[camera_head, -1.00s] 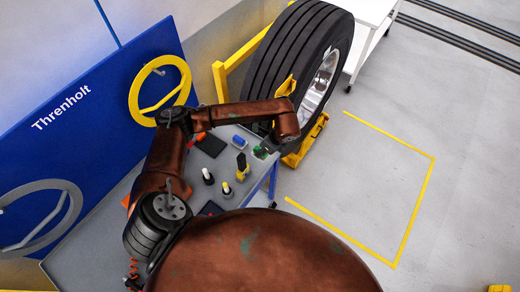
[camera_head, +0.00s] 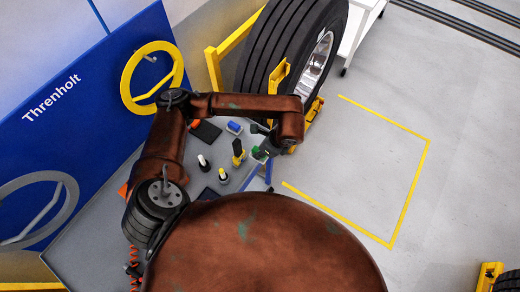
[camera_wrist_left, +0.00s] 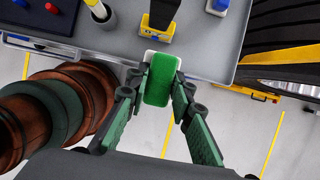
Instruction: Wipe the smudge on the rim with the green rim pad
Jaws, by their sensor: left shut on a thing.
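The green rim pad (camera_wrist_left: 160,80), a green block with a pale backing, is between the fingers of my left gripper (camera_wrist_left: 158,98) in the left wrist view. The gripper is shut on it, over the edge of the grey table. In the head view the pad (camera_head: 258,153) shows small beside the gripper, partly hidden by my arm. The big wheel stands behind my forearm, with a black tire (camera_head: 285,45) and a silver rim (camera_head: 317,62). I cannot make out the smudge on the rim. My right gripper is not in view.
The grey table (camera_head: 95,235) holds a yellow-based black tool (camera_head: 238,150), bottles (camera_head: 204,161) and a blue item (camera_head: 235,127). A yellow stand (camera_head: 213,70) is beside the wheel. Right of the wheel is open floor with a yellow outline (camera_head: 428,150).

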